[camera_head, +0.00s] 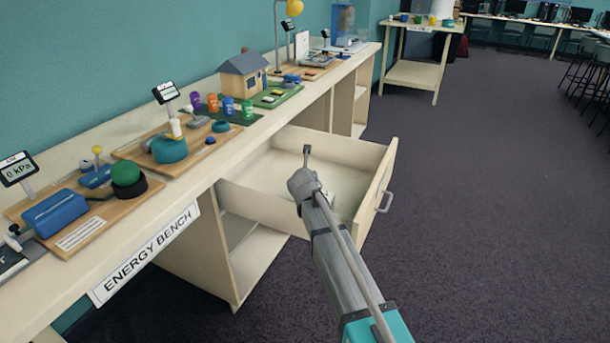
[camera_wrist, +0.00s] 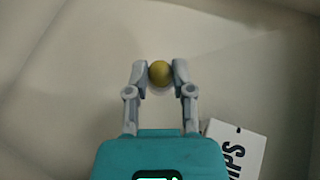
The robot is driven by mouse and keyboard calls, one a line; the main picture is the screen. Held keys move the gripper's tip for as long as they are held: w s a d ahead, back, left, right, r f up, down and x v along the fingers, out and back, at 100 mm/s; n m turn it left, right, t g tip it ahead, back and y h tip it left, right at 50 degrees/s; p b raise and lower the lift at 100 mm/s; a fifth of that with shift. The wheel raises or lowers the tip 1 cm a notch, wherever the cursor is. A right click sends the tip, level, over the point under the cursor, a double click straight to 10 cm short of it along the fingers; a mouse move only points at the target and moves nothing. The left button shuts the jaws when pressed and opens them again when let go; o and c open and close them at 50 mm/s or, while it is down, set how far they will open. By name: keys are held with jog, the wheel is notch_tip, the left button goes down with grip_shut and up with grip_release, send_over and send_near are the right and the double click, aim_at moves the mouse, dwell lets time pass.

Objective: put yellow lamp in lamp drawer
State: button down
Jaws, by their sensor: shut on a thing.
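In the wrist view my gripper (camera_wrist: 160,68) is shut on the yellow lamp (camera_wrist: 160,75), a small round ball between the two fingertips. Behind it is the pale floor of the drawer (camera_wrist: 85,75), with a white card ending in "MPS" (camera_wrist: 240,145) at lower right. In the head view the open drawer (camera_head: 345,150) sticks out from the bench, and my arm reaches down over it. The held lamp is hidden there behind my wrist. How high the lamp is above the drawer floor I cannot tell.
The Energy Bench (camera_head: 130,260) runs along the left wall, with a small house (camera_head: 243,75), several coloured cylinders and boards on top. The drawer's front panel with its handle (camera_head: 384,202) stands out into the aisle. The dark floor (camera_head: 490,200) to the right is clear.

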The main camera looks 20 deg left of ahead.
jog(key=shift+f, duration=0.4)
jog(key=shift+c, duration=2.4)
grip_release()
jog(key=shift+r, duration=0.25)
jog(key=shift+r+p, duration=0.35)
jog(key=shift+r, duration=0.05)
jog(key=shift+s+d+r+p, duration=0.1)
jog(key=shift+s+r+p, duration=0.1)
jog(key=shift+r+p, duration=0.1)
jog(key=p+v, duration=0.4)
jog(key=v, duration=0.7)
jog(key=shift+s+p, duration=0.2)
jog(key=shift+p, duration=0.15)
